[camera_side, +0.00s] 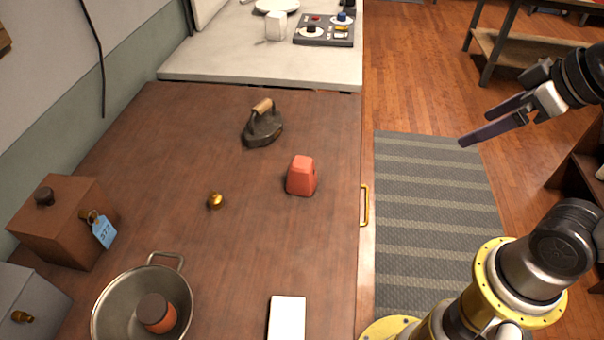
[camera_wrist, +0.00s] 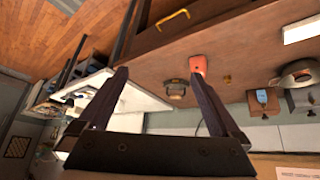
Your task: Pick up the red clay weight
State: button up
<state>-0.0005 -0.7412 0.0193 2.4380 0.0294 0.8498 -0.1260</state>
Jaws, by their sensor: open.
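The red clay weight (camera_side: 301,176) is a small block with a narrower rounded top. It stands on the brown wooden tabletop (camera_side: 250,240), toward the right edge, in the side view. It also shows in the wrist view (camera_wrist: 198,65), between my fingers as seen there but well beyond them. My gripper (camera_side: 486,128) is open and empty, off the table's right side above the striped rug. My gripper's two dark fingers also show in the wrist view (camera_wrist: 162,82), spread apart. Nothing hides the weight in the side view.
A flat iron (camera_side: 263,127) stands behind the weight and a small brass weight (camera_side: 215,200) lies to its left. A metal pan (camera_side: 107,318) with an orange-brown object, a brown box (camera_side: 62,228) and a white block (camera_side: 287,318) are nearer. The tabletop around the weight is clear.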

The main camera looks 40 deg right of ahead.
jog(key=w+a+r+n+y, duration=0.1)
jog(key=w+a+r+n, duration=0.15)
jog(key=w, duration=0.45)
jog(key=n+g+y, duration=0.1)
jog(key=n+g, duration=0.2)
jog(key=n, duration=0.1)
send_over(307, 163)
jog(key=s+d, duration=0.2)
jog(key=s, duration=0.2)
notch_tip(307, 163, down, 12)
jog(key=shift+m, duration=0.25)
jog(key=x, duration=0.7)
jog(key=shift+w+a+r, duration=0.1)
jog(key=shift+w+a, duration=0.1)
jog(key=shift+w, duration=0.05)
jog(key=shift+x, duration=2.95)
jog(key=shift+w, duration=0.15)
jog(key=shift+r+y, duration=0.15)
jog(key=shift+y, duration=0.15)
grip_shut()
